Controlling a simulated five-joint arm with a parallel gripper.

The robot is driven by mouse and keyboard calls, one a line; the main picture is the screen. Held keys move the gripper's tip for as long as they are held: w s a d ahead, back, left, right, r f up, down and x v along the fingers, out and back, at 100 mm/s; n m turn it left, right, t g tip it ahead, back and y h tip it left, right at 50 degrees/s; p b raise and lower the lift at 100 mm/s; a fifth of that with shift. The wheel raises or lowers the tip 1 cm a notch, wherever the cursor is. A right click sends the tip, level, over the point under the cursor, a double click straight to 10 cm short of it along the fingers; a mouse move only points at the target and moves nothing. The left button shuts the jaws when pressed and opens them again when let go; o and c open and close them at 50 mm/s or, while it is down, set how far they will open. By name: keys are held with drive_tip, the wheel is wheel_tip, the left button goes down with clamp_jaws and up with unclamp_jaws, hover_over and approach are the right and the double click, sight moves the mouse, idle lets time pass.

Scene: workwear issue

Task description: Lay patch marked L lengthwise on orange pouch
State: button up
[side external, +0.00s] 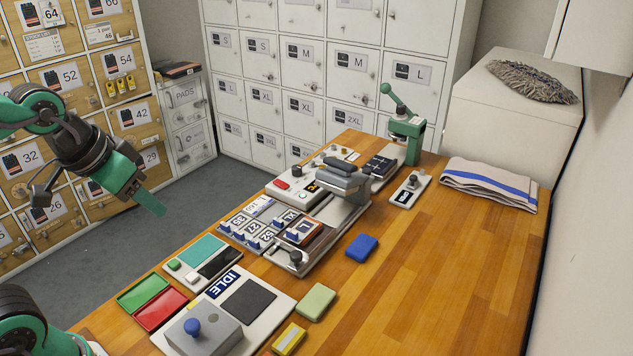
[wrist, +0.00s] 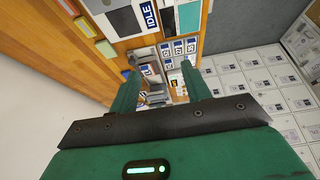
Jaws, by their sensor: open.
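Several white size patches with blue tabs lie in a rack in the middle of the bench. One patch that seems to be marked L (side external: 303,229) is at the rack's right end, in front of the press. A rust-orange flat piece (side external: 319,243) shows beside and partly under it; I cannot tell surely whether this is the orange pouch. My gripper (wrist: 162,82) is open and empty, with two green fingers apart. In the side view my gripper (side external: 150,200) hangs over the floor left of the bench, well clear of the patches. In the wrist view the rack lies beyond the fingers, its marks small.
A grey press (side external: 345,190) stands behind the rack, and a green lever tool (side external: 408,135) farther back. A blue pouch (side external: 361,248), a pale green pouch (side external: 316,302) and a yellow pouch (side external: 288,339) lie along the right. An IDLE board (side external: 275,314) is in front.

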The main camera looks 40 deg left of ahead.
drive_tip(key=shift+s+a+f, duration=0.1)
drive_tip(key=shift+s+f, duration=0.15)
drive_tip(key=shift+s, duration=0.2)
drive_tip(key=shift+s+a+f, duration=0.1)
drive_tip(key=shift+s+f, duration=0.15)
drive_tip(key=shift+s, duration=0.2)
